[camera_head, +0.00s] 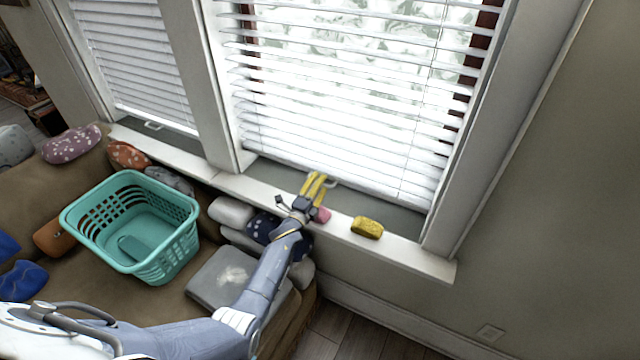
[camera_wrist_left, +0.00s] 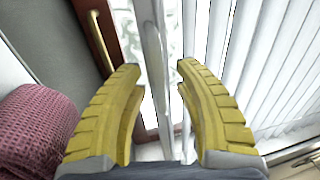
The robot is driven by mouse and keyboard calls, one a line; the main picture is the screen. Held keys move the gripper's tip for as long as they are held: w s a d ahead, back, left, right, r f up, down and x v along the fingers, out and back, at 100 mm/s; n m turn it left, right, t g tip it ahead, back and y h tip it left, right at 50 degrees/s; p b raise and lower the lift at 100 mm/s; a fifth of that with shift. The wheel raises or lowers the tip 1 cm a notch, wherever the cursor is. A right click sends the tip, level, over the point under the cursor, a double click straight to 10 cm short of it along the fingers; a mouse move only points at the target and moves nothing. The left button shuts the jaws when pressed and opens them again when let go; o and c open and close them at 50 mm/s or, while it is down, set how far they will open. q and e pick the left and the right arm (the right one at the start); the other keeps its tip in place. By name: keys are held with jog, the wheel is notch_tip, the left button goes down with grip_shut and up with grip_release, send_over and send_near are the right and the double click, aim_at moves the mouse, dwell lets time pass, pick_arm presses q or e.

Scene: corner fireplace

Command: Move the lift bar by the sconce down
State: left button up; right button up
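A white blind (camera_head: 345,100) hangs in the right-hand window, and a small pale bar (camera_head: 331,183) shows at its lower edge. A second pale bar (camera_head: 153,126) is at the bottom of the left window's blind. I cannot tell which is the named bar; no sconce shows. My left gripper (camera_head: 316,184) reaches over the sill to the right-hand blind's lower edge. Its yellow fingers are open. In the left wrist view, a slim white bar (camera_wrist_left: 153,60) runs between and beyond the fingers (camera_wrist_left: 158,88); contact is not evident. My right gripper is not in view.
On the sill (camera_head: 400,252) lie a yellow sponge-like block (camera_head: 367,227) and a pink textured item (camera_head: 322,215) close to my left gripper. A teal basket (camera_head: 130,225) stands on the brown sofa (camera_head: 100,295), with several cushions around.

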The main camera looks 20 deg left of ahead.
pick_arm(q)
jog(key=shift+s, duration=0.1)
jog(key=v, duration=1.1)
jog(key=shift+s+f, duration=0.2)
jog(key=shift+s, duration=0.15)
jog(key=shift+a, duration=0.1)
jog(key=shift+o, duration=0.2)
